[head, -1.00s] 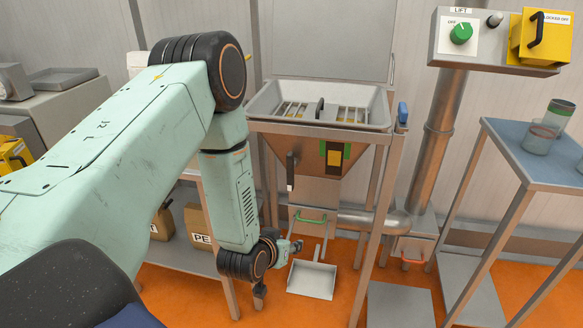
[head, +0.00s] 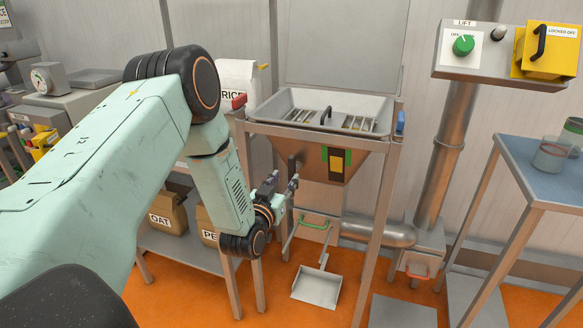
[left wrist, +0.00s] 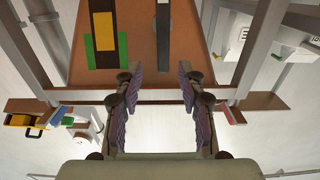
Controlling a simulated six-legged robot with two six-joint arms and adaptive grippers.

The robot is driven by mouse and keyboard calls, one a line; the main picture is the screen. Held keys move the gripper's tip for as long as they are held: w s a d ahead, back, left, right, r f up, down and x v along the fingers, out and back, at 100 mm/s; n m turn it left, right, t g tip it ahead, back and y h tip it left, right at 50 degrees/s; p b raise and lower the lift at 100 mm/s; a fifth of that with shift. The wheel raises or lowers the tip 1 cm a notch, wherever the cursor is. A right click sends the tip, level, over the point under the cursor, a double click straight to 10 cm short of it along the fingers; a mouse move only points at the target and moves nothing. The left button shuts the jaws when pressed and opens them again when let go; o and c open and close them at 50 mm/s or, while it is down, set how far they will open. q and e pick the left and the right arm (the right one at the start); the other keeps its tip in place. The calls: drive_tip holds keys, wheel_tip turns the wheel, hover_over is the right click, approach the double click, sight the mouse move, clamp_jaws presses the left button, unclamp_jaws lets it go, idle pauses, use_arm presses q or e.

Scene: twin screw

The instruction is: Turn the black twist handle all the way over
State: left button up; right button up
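A dark, upright bar handle (left wrist: 163,35) is on the sloping hopper front (left wrist: 135,70) in the left wrist view. It appears to be the black twist handle. My right gripper is not in view.
A green-framed sight window (head: 336,163) is right of the handle on the hopper. Hopper frame legs (head: 376,235) stand close to my left arm. A yellow locked-off box (head: 548,50) with another black handle is at upper right.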

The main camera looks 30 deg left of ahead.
sight(291, 168)
use_arm(q)
drive_tip(key=x, duration=0.2)
drive_tip(key=b+x, duration=0.1)
drive_tip(key=x, duration=0.3)
drive_tip(key=shift+w+a+b, duration=0.3)
drive_tip(key=shift+a+b, duration=0.05)
drive_tip(key=shift+w+r, duration=0.1)
drive_tip(key=shift+w, duration=0.35)
drive_tip(key=shift+w+a, duration=0.15)
drive_tip(key=shift+a, duration=0.15)
drive_tip(key=shift+d, duration=0.25)
drive_tip(key=shift+c, duration=0.8)
drive_tip(key=shift+a, duration=0.2)
drive_tip(key=c, duration=0.4)
drive_tip(key=shift+d, duration=0.1)
clamp_jaws()
